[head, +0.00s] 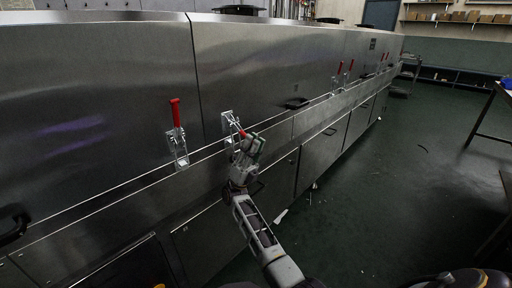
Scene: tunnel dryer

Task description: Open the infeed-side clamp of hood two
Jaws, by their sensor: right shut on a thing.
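A toggle clamp (230,122) with a silver bracket sits on the seam of the steel hood, just right of a panel joint. Its red handle (241,134) is tipped outward and down, away from the hood face. My right gripper (247,141) is shut on that handle, and its fingers hide most of the grip. To the left, another clamp (180,147) stands with its red handle (175,112) upright. My left gripper is not in view.
More red-handled clamps (338,69) stand farther along the seam. A black hood handle (297,103) juts out right of my gripper. Lower steel doors (322,150) run below the seam. The green floor (400,190) to the right is largely open, with a table (486,112) at the right edge.

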